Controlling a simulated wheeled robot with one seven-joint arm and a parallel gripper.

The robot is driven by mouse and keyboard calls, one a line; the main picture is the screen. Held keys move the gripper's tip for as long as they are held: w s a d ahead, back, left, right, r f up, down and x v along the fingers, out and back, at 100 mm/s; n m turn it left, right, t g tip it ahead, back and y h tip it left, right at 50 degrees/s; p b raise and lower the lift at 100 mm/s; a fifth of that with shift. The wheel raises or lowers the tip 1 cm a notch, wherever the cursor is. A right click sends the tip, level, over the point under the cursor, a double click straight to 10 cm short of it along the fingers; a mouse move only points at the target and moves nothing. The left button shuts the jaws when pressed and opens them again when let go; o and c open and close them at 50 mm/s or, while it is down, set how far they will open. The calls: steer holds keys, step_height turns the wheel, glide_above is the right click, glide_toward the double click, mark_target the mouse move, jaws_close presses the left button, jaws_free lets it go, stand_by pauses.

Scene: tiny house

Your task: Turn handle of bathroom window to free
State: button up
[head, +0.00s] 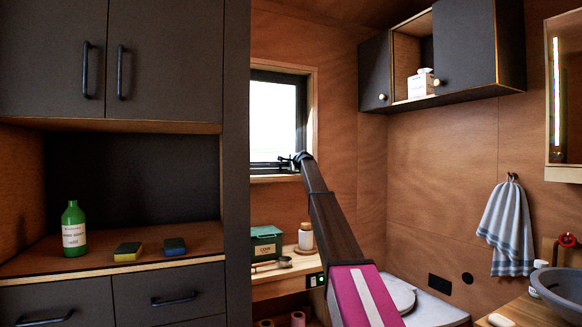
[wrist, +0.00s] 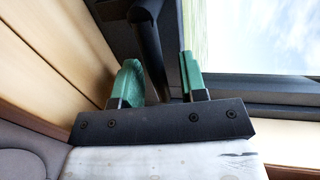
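The bathroom window (head: 274,115) has a dark frame and a bright pane, set in the wooden wall in the head view. My arm reaches up to its lower right corner, where my gripper (head: 298,160) is small and dark. In the wrist view my gripper (wrist: 161,72) has two green fingers standing apart. The window frame (wrist: 270,90) and pane lie to the right. The handle is not clear in the head view.
A shelf below the window holds a green box (head: 266,243) and a white jar (head: 306,236). A dark cabinet (head: 112,60) stands at left, with a green bottle (head: 74,230) on its counter. A wall cabinet (head: 465,50) hangs upper right, above a towel (head: 508,228).

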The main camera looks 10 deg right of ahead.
jaws_close()
